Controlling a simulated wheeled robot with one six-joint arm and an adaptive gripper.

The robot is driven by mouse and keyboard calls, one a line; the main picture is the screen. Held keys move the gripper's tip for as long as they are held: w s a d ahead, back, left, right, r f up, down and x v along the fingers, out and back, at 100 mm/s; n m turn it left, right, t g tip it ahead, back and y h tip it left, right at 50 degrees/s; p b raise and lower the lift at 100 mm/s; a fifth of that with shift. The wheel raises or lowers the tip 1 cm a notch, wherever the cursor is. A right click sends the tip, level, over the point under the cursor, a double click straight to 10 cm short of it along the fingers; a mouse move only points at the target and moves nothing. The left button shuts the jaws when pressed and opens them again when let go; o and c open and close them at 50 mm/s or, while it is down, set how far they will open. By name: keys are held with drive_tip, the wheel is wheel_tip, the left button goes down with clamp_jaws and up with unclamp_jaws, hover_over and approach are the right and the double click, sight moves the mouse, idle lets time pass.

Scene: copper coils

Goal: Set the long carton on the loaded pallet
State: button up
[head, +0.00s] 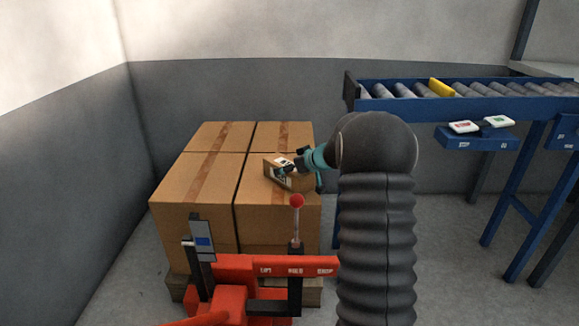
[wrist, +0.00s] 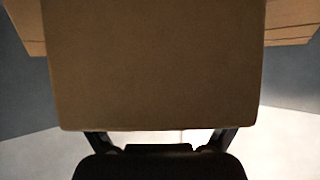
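The long carton (head: 272,170) is a small brown box with a white label, seen end-on at the right part of the load in the head view. In the wrist view the carton (wrist: 155,65) fills the middle between my gripper's dark fingers. My gripper (head: 287,169) is shut on it, with the teal wrist to its right. The loaded pallet (head: 312,291) is wooden and bears several large brown taped boxes (head: 196,198). The carton is over the right-hand boxes; I cannot tell whether it touches their tops. Its far side is hidden.
A red pallet jack (head: 290,266) with an upright lever and red knob (head: 297,201) stands in front of the pallet. A blue roller conveyor (head: 450,103) with a yellow block (head: 441,87) is at the right. Grey walls lie behind and left. The left box tops are clear.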

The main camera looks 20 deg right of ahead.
drive_tip(key=shift+s+r, duration=0.15)
drive_tip(key=shift+r, duration=0.15)
drive_tip(key=p+v, duration=0.3)
drive_tip(key=v, duration=0.9)
wheel_tip(320, 180, up, 10)
drive_tip(key=s+a+m+t+h, duration=0.1)
drive_tip(key=a+m+t+h, duration=0.1)
drive_tip(key=a+t+h, duration=0.15)
drive_tip(key=s+a+r+m+g+h, duration=0.1)
drive_tip(key=s+r+m+g+h, duration=0.1)
drive_tip(key=s+r+h, duration=0.45)
drive_tip(key=s+a+f+g+y, duration=0.2)
drive_tip(key=s+a+f, duration=0.2)
drive_tip(key=s, duration=0.6)
drive_tip(key=s+a+f+g+y, duration=0.1)
drive_tip(key=s+a+f, duration=0.3)
drive_tip(key=s, duration=0.6)
drive_tip(key=s+a+f+g+y, duration=0.2)
drive_tip(key=s+a+f, duration=0.3)
drive_tip(key=s+a, duration=0.3)
drive_tip(key=shift+s+g+y, duration=0.3)
drive_tip(key=shift+s+g, duration=0.55)
drive_tip(key=shift+s, duration=0.3)
drive_tip(key=shift+w+a, duration=0.1)
